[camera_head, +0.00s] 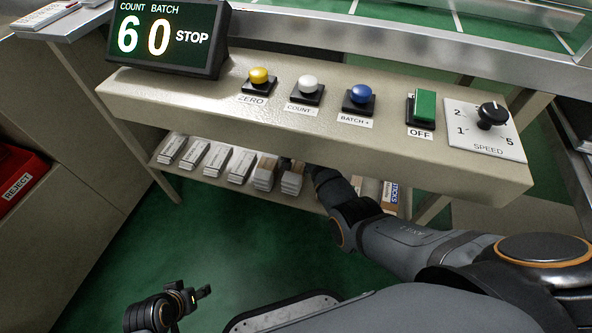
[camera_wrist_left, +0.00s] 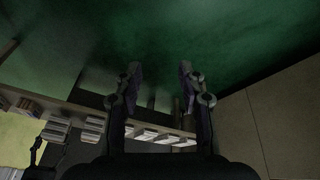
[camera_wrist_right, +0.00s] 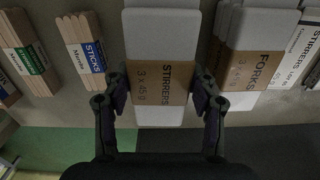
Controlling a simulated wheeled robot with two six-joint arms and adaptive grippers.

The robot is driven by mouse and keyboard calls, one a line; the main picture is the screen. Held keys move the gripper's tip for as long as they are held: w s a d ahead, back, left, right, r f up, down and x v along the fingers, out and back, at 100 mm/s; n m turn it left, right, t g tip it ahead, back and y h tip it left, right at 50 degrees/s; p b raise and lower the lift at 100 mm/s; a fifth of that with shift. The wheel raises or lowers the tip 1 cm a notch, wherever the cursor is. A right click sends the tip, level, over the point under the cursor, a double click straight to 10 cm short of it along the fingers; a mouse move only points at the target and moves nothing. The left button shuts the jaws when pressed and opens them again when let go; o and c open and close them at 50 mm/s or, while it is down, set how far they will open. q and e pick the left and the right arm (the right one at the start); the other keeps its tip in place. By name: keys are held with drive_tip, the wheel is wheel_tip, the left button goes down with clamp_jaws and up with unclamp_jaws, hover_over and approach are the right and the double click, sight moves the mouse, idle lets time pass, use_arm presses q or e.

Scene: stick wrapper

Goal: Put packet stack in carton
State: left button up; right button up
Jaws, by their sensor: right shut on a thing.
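My right gripper (camera_wrist_right: 161,88) is shut on a pale grey packet stack (camera_wrist_right: 160,36) with a brown band reading STIRRERS, one finger on each side. In the head view my right arm reaches under the console to the low shelf, and its fingertips are mostly hidden. My left gripper (camera_head: 203,293) is low at the front left in the head view. In the left wrist view its fingers (camera_wrist_left: 160,75) are apart with nothing between them.
Several banded stacks (camera_head: 217,159) stand in a row on the low shelf (camera_head: 205,178). A FORKS stack (camera_wrist_right: 256,62) is close right of the held one; a STICKS bundle (camera_wrist_right: 82,45) stands left. The console (camera_head: 300,110) overhangs the shelf. A red REJECT bin (camera_head: 18,175) is at far left.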

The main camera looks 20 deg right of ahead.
sight(296, 166)
wheel_tip(296, 166, up, 6)
drive_tip(key=shift+r+p, duration=0.25)
drive_tip(key=shift+p, duration=0.85)
drive_tip(key=shift+r, duration=0.6)
use_arm(q)
drive_tip(key=r, duration=0.1)
drive_tip(key=a+r+g, duration=0.1)
drive_tip(key=s+r+g, duration=0.1)
drive_tip(key=r, duration=0.1)
drive_tip(key=shift+a+y, duration=0.25)
drive_tip(key=shift+y, duration=0.15)
